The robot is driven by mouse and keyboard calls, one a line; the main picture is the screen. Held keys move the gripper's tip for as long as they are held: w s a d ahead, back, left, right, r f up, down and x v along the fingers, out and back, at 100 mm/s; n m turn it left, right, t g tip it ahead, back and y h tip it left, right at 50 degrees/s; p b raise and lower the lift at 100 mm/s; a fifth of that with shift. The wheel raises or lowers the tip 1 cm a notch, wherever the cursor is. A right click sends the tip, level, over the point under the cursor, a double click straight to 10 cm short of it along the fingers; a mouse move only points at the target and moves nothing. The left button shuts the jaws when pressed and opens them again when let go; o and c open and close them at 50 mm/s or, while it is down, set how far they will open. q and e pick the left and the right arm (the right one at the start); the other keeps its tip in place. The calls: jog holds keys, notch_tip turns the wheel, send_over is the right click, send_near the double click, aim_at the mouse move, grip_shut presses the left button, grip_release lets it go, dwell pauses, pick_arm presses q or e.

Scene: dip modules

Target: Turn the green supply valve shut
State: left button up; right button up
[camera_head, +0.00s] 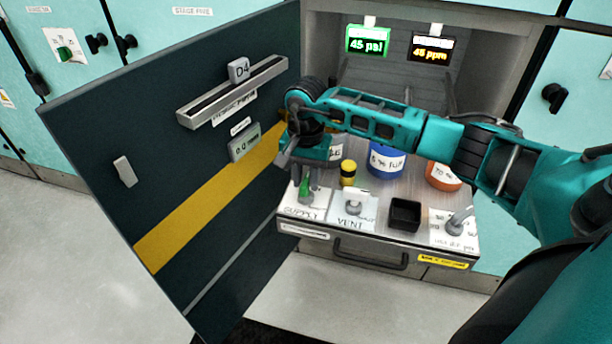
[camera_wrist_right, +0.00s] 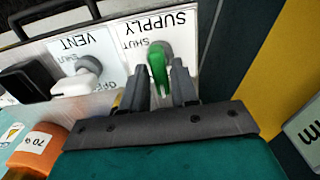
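The green supply valve handle (camera_head: 304,193) stands on the white SUPPLY plate (camera_head: 300,211) at the left end of the pulled-out shelf. In the right wrist view the green handle (camera_wrist_right: 157,68) points down from its grey hub, away from the SHUT label at its left. My right gripper (camera_wrist_right: 160,80) has one finger on each side of the handle, with narrow gaps showing, so it looks open around it. In the head view my right gripper (camera_head: 304,170) is directly above the valve, partly covering it. My left gripper is not in view.
The VENT valve (camera_head: 353,207) sits right beside SUPPLY. A black square cup (camera_head: 405,214) and another grey lever (camera_head: 459,220) are farther right. Several canisters, including a blue one (camera_head: 385,162), stand behind. The open dark door (camera_head: 190,170) is close on the left. Two displays (camera_head: 368,40) hang above.

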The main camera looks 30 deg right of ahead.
jog(key=c, duration=0.4)
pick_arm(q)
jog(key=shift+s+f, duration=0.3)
pick_arm(e)
grip_shut()
